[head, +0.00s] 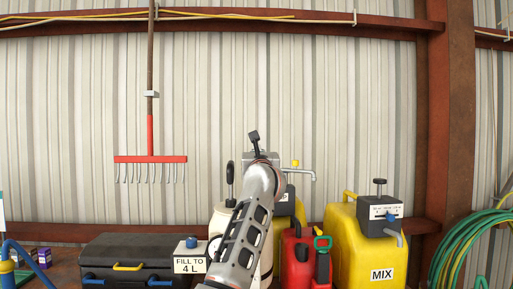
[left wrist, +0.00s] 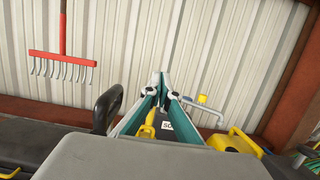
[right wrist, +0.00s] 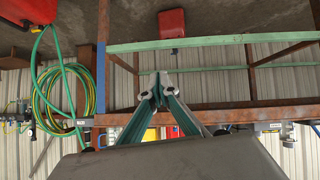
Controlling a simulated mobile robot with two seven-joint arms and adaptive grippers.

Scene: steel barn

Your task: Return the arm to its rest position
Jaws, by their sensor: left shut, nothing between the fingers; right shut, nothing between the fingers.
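My left arm (head: 240,235) comes up from the bottom of the head view and reaches out over the containers. Its hand is mostly hidden behind the forearm there. In the left wrist view my left gripper (left wrist: 164,87) is shut and empty. Its fingertips show in front of the tank area, between a black handle (left wrist: 107,108) and a grey tap (left wrist: 208,108). My right arm is not seen in the head view. In the right wrist view my right gripper (right wrist: 154,88) is shut and empty, with a green rail (right wrist: 215,42) and a rusty frame (right wrist: 250,70) beyond it.
A white container (head: 219,217), a red can (head: 294,263) and a yellow MIX tank (head: 348,241) stand around the left arm. A black case (head: 115,250) and a FILL TO 4 L sign (head: 190,267) are left. A hose coil (head: 463,250) hangs right.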

